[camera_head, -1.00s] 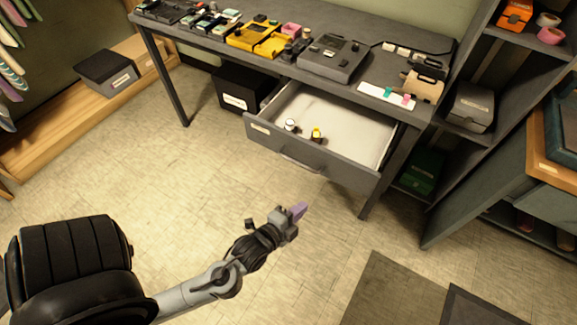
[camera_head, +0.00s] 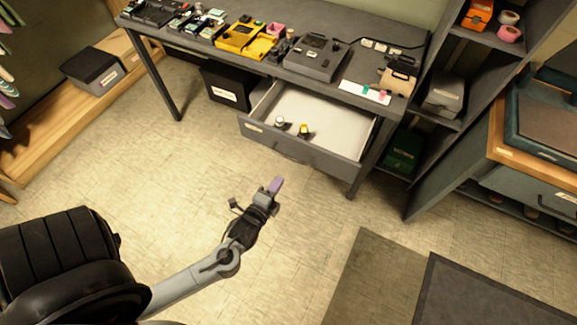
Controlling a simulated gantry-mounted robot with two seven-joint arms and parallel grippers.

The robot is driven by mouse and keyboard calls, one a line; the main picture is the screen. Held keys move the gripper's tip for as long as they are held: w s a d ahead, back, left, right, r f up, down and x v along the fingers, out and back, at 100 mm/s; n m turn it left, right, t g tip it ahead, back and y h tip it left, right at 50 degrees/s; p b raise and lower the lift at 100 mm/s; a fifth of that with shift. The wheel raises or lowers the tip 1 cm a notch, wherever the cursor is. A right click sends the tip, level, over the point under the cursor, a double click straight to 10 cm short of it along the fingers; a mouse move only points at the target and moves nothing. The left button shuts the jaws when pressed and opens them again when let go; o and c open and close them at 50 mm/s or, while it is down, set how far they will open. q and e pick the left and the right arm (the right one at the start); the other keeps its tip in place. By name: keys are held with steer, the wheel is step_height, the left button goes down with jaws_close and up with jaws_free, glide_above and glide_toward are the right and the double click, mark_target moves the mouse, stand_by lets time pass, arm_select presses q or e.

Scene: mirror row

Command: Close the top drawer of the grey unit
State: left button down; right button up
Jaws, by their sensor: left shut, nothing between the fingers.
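The grey unit is a grey desk (camera_head: 330,22) with one visible drawer (camera_head: 310,148) under its top. The drawer is pulled out, its front towards me. Two small items lie inside it, one white (camera_head: 280,121) and one dark with a yellow top (camera_head: 304,130). My left gripper (camera_head: 277,186) is shut and empty, with purple fingertips. It is over the floor in front of the drawer, apart from the drawer front. My right gripper is not in view.
Devices crowd the desk top, among them a yellow case (camera_head: 240,40) and a grey machine (camera_head: 316,58). A black box (camera_head: 228,84) stands under the desk. A dark shelf (camera_head: 450,125) stands to the right. Mats (camera_head: 375,280) lie at the lower right. The floor between is clear.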

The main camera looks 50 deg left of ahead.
mark_target(293, 160)
arm_select(q)
steer(key=x, duration=0.7)
steer(key=shift+w+a+b, duration=0.15)
steer(key=shift+w+b, duration=0.15)
steer(key=shift+b, duration=0.1)
steer(key=shift+w+a+f, duration=0.15)
steer(key=shift+w, duration=0.2)
steer(key=shift+w, duration=0.1)
